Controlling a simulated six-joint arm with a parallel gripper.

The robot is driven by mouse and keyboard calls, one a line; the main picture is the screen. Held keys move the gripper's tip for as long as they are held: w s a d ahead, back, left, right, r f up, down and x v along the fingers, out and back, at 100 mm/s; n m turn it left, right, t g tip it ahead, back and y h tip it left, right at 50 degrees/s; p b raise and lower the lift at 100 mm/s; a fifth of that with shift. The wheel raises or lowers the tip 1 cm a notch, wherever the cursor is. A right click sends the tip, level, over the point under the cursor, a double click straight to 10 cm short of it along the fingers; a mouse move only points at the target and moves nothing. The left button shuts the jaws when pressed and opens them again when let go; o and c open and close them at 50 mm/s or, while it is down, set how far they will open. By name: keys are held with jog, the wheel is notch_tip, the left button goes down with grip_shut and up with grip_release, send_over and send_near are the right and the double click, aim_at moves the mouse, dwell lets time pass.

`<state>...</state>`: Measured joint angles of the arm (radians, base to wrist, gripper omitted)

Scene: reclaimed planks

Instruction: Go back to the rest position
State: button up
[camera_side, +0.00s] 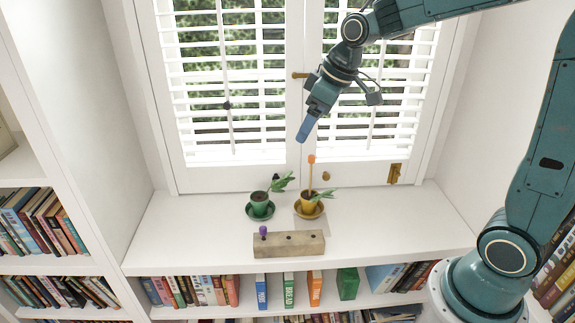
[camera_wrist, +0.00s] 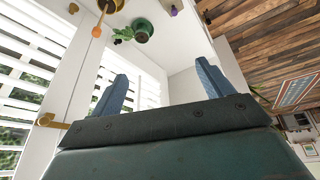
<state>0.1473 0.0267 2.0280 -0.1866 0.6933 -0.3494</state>
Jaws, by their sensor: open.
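My gripper (camera_side: 305,128) hangs in the air in front of the white shutters, above the sill, with nothing seen in it. In the wrist view my gripper (camera_wrist: 160,85) shows two blue fingers standing well apart, with an empty gap between them. Below it, an orange-tipped stick (camera_side: 311,172) stands upright in a yellow pot (camera_side: 309,206) with a green plant. The stick's orange tip also shows in the wrist view (camera_wrist: 97,31). The fingers are apart from the stick.
A green pot (camera_side: 260,204) with a plant stands left of the yellow pot. A beige block (camera_side: 289,244) with holes and a purple-topped peg (camera_side: 263,231) lies in front. Books fill the shelves below and left. The shutters (camera_side: 225,90) stand behind. The sill's right side is clear.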

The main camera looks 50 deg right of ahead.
jog(key=s+a+r+m+t+h, duration=0.1)
jog(key=s+a+r+m, duration=0.1)
jog(key=s, duration=2)
jog(key=shift+r+m, duration=0.2)
jog(key=shift+m, duration=0.7)
jog(key=shift+s+f, duration=0.15)
jog(key=shift+s, duration=0.2)
jog(key=shift+w, duration=0.1)
